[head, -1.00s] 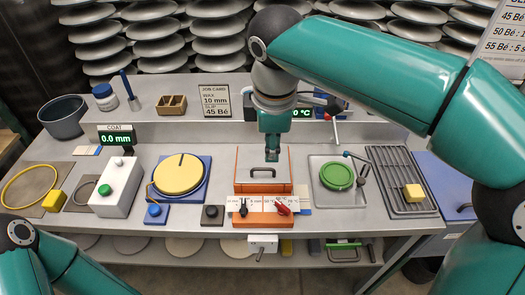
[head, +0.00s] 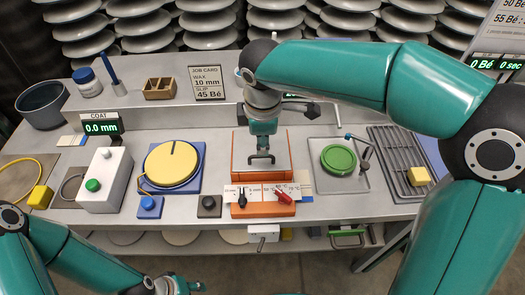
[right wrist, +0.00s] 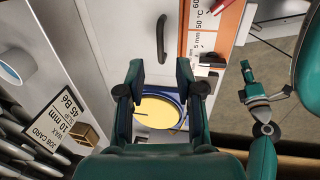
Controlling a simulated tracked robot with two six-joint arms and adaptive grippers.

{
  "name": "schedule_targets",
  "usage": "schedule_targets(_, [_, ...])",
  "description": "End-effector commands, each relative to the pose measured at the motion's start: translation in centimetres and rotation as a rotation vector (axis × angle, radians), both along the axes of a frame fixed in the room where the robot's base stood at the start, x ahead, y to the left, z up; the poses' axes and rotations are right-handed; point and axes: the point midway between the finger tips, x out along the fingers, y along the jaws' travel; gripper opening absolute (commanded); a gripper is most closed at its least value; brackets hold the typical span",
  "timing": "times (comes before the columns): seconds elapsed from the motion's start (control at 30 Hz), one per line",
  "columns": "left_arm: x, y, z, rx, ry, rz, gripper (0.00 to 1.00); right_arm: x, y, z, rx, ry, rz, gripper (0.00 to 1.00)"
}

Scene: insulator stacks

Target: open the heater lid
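The heater is an orange box (head: 264,210) in the middle of the bench, with a flat grey lid (head: 243,152) that lies shut. The lid's dark handle (right wrist: 162,38) shows in the right wrist view, ahead of my fingertips and not between them. My right gripper (head: 262,160) is over the lid in the head view. In the right wrist view its two fingers (right wrist: 160,72) are apart with nothing between them. My left gripper (head: 180,287) is low at the bottom edge of the head view, away from the heater; its fingers are too unclear to read.
A yellow disc (head: 171,164) on a blue base and a white box with a green button (head: 92,185) stand left of the heater. A green round piece (head: 339,159) and a rack (head: 398,150) are on the right.

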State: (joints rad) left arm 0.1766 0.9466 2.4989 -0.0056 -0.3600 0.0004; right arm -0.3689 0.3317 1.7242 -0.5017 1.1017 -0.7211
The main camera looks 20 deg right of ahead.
Motion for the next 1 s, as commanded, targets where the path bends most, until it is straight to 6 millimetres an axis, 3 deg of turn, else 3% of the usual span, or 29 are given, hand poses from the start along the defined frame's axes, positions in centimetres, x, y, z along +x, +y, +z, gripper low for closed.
schedule_targets(0.1, [0.0,0.0,-0.2,0.0,0.0,0.0,0.4,0.4,-0.2,-2.5,-0.002,0.005,-0.001,0.35])
schedule_targets(0.3, [0.0,0.0,-0.3,0.0,0.0,0.0,0.4,0.9,-0.3,-4.9,0.0,0.001,-0.001,0.35])
schedule_targets(0.73, [0.0,0.0,-0.3,0.0,0.0,0.0,0.4,1.1,-0.4,-5.7,0.0,0.0,-0.002,0.35])
schedule_targets(0.93, [0.0,0.0,-0.3,0.0,0.0,0.0,0.4,1.1,-0.4,-5.6,0.0,0.0,-0.002,0.02])
schedule_targets(1.0, [0.0,0.0,-0.3,0.0,0.0,0.0,0.4,1.1,-0.4,-5.6,0.0,0.0,-0.002,0.0])
